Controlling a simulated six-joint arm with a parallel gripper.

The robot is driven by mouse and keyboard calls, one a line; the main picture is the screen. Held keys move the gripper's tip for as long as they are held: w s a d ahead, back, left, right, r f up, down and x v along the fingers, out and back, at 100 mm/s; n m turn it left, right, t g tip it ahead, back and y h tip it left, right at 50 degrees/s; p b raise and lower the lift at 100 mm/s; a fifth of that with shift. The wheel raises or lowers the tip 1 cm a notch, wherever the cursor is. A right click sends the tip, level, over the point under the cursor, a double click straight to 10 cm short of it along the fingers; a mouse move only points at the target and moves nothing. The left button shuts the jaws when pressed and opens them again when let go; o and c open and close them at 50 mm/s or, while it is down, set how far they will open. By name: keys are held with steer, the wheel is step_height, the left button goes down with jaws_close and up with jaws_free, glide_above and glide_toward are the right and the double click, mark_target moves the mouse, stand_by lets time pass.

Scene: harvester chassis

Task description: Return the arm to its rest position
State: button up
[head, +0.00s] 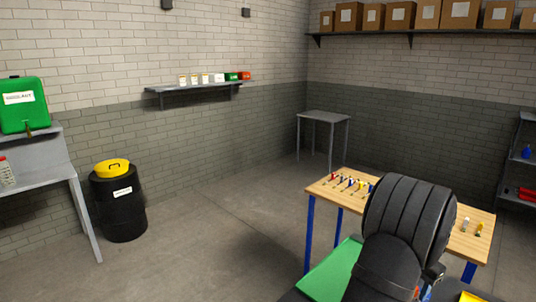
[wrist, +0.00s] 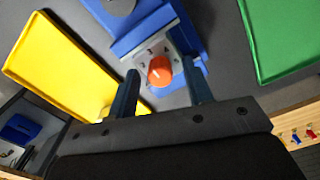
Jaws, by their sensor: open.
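In the head view my black arm (head: 408,222) stands large at the lower right and hides my gripper. In the wrist view my gripper (wrist: 160,68) shows two dark fingers spread apart with nothing held between them. An orange-red round knob (wrist: 160,71) on a pale plate with dark marks appears between and beyond the fingertips. It sits on a blue device (wrist: 140,38). I cannot tell how far the fingers are from the knob.
A yellow tray (wrist: 62,62) lies left of the blue device, a green tray (wrist: 285,38) right. A wooden bench (head: 330,190) holds several small coloured tools beyond my arm. A black drum (head: 118,210) stands far left. The floor between is clear.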

steer(key=shift+r, duration=0.15)
step_height(320, 180, up, 17)
step_height(320, 180, down, 18)
steer(key=shift+r, duration=0.2)
steer(key=shift+r+n, duration=0.2)
steer(key=shift+n, duration=0.6)
steer(key=n, duration=1.1)
steer(key=shift+n, duration=2.6)
